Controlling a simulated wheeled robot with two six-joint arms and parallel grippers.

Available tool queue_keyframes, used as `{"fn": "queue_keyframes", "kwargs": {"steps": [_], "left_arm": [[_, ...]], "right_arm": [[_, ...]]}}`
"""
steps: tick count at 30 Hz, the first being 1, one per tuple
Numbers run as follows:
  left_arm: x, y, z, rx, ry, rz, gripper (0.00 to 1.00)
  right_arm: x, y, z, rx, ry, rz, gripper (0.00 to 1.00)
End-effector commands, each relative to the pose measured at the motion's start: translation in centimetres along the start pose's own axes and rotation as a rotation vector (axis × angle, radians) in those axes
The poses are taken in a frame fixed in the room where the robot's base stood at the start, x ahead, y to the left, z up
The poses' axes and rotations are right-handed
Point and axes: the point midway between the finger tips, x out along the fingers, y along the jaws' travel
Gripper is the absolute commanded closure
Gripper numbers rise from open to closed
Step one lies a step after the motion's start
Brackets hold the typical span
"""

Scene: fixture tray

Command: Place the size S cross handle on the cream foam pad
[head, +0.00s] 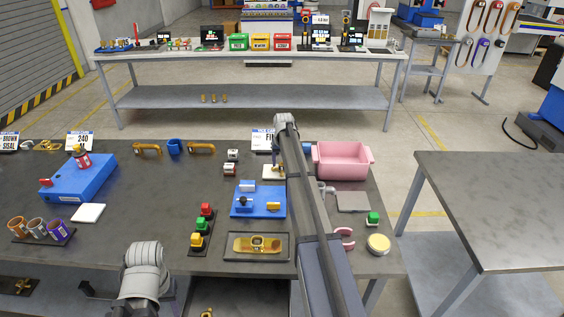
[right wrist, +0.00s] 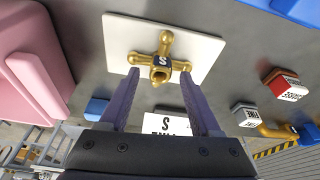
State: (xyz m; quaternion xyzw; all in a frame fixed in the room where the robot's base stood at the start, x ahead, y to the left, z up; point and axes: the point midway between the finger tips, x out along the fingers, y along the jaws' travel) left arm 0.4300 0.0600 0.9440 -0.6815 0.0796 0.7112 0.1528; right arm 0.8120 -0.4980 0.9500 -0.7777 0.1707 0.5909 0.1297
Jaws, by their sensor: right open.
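The gold cross handle marked S (right wrist: 160,62) lies on a square cream pad (right wrist: 120,32) in the right wrist view. In the head view the pad (head: 267,174) shows beside my right arm, with a bit of the gold handle (head: 277,167) on it. My right gripper (right wrist: 163,78) is open, its purple fingers apart on the near side of the handle, with nothing held. In the head view the right gripper (head: 276,152) is partly hidden by its arm. My left arm comes in at the bottom left; its gripper is not clearly seen.
A pink bin (head: 343,160) stands right of the pad. A blue fixture (head: 258,201) and a tray with a gold part (head: 257,246) are nearer. Another pale square pad (head: 88,213) lies at left beside a blue box (head: 78,179). The table's middle left is clear.

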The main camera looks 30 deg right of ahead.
Motion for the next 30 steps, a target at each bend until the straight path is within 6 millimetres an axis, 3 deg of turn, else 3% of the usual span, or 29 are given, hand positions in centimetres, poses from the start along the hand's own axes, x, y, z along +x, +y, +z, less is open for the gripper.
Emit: {"fn": "queue_keyframes", "kwargs": {"steps": [8, 24, 30], "left_arm": [[-2.8, -0.3, 0.2, 0.0, 0.0, 0.0, 0.48], [-10.7, -1.0, 0.6, 0.001, 0.0, 0.0, 0.48], [-11.6, -1.1, 0.7, -0.002, 0.0, 0.001, 0.48]], "right_arm": [[-2.9, 0.0, -0.1, 0.0, 0.0, 0.0, 0.36], [-11.1, 0.0, -0.1, 0.0, 0.0, 0.0, 0.36], [-12.2, 0.0, 0.0, 0.0, 0.0, 0.0, 0.36]]}}
